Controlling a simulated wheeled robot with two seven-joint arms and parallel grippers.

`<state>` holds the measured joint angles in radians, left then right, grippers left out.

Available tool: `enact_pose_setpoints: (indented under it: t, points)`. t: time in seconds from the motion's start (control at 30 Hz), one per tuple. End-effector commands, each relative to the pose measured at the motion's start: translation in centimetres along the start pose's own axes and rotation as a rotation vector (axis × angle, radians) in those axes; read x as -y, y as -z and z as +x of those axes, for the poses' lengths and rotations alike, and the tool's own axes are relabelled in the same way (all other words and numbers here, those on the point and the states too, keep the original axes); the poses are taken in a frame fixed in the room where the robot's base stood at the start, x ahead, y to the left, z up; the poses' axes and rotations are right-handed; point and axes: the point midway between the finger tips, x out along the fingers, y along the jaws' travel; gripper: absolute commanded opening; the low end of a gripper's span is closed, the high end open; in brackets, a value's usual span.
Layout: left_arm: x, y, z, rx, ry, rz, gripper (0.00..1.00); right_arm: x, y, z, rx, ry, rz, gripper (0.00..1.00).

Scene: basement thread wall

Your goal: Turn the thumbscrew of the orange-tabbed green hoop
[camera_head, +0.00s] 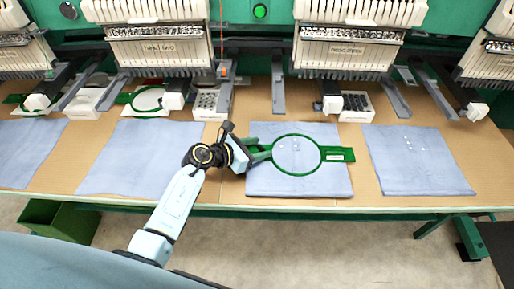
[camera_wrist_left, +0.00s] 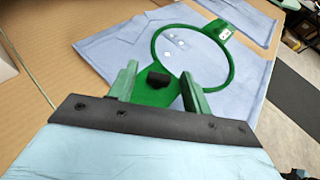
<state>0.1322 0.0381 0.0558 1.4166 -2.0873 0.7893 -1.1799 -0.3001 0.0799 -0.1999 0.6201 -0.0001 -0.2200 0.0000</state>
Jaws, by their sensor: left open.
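A green hoop (camera_head: 297,175) lies on a folded blue cloth (camera_head: 270,187) on the table. Its right end has a green tab with a white label (camera_head: 337,155); I see no orange on it. In the left wrist view the hoop (camera_wrist_left: 234,68) lies ahead, and a dark knob (camera_wrist_left: 157,78), apparently the thumbscrew, stands on its near green plate (camera_wrist_left: 152,97). My left gripper (camera_head: 258,152) is open at the hoop's left end. In the wrist view its two green fingers stand on either side of the knob, with gaps showing. My right gripper is out of view.
Embroidery machine heads (camera_head: 345,45) stand along the back. Other blue cloths lie left (camera_head: 135,160) and right (camera_head: 418,160). Another green hoop (camera_head: 147,98) sits farther back left. A green bin (camera_head: 62,218) stands below the table's front edge.

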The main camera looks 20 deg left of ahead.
Motion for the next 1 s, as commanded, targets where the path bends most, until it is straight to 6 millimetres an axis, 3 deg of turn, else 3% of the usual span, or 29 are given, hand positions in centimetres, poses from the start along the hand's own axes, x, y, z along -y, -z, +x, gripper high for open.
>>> enact_pose_setpoints:
  t: [0.27, 0.6, 0.77, 1.0]
  points:
    - [0.0, 0.0, 0.1, 0.0, 0.0, 0.0, 0.48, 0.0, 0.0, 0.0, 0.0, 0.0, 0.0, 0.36]
    - [0.0, 0.0, 0.1, 0.0, 0.0, 0.0, 0.04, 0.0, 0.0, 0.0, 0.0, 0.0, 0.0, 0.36]
    - [0.1, -0.1, 0.0, -0.003, -0.018, -0.008, 0.04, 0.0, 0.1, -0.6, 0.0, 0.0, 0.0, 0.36]
    - [0.4, -0.4, -0.1, -0.004, -0.157, -0.07, 0.04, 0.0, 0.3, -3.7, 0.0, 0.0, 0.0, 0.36]
